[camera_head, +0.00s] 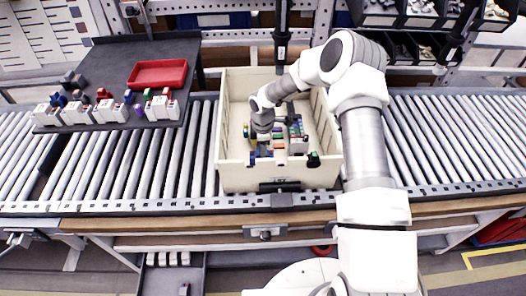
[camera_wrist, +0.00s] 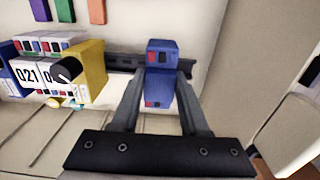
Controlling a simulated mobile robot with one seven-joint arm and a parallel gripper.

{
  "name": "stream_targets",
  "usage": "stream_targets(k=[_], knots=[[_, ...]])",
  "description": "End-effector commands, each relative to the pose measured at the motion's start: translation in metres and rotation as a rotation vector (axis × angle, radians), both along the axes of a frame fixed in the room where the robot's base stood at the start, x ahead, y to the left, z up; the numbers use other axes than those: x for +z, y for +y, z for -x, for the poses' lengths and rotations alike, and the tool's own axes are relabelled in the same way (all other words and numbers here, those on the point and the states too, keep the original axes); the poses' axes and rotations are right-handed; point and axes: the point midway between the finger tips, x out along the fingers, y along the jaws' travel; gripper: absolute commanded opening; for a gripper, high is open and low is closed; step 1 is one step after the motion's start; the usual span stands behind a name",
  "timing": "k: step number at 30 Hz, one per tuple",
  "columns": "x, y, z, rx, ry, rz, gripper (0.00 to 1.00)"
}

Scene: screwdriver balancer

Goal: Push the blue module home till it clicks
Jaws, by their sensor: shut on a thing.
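The blue module (camera_wrist: 161,58) is a small blue block with red marks on its faces. In the wrist view my gripper (camera_wrist: 161,82) has one finger on each side of it and is shut on it. The module is in front of a dark rail (camera_wrist: 122,62) on the pale wall; whether it is seated there I cannot tell. In the head view my gripper (camera_head: 262,140) reaches down into the cream crate (camera_head: 228,130), and the arm hides most of its tips and the held module.
A yellow module (camera_wrist: 92,70) with a white unit marked 021 (camera_wrist: 28,76) beside it is left of my gripper, a short gap away. A coloured module row (camera_head: 297,135) stands in the crate. A red tray (camera_head: 158,74) lies on the dark table (camera_head: 112,60) at left.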

Motion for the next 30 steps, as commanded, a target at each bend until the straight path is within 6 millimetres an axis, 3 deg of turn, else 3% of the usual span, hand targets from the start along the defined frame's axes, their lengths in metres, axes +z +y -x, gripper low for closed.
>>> stream_targets(k=[30], knots=[[-0.007,0.0,0.0001,0.0,0.0,0.0,0.0]])
